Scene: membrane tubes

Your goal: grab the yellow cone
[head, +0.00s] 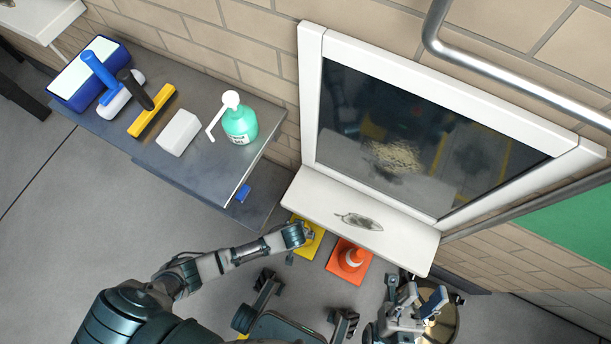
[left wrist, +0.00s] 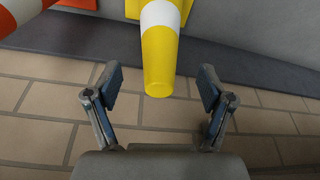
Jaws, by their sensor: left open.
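The yellow cone (head: 314,243) stands on the floor below the white window sill, partly hidden by my left arm in the head view. In the left wrist view the yellow cone (left wrist: 161,62), with its white band, points its narrow tip toward my left gripper (left wrist: 159,84). The two fingers are open and spread on either side of the tip, with clear gaps at both sides. In the head view my left gripper (head: 302,234) is over the cone and hard to make out. My right gripper (head: 420,297) is open and empty, right of the orange cone.
An orange cone (head: 349,262) stands close beside the yellow one; its striped body shows at the left wrist view's edge. The white sill (head: 318,203) overhangs behind. A grey bench (head: 200,160) holds a green pump bottle (head: 240,125), a white block and brushes.

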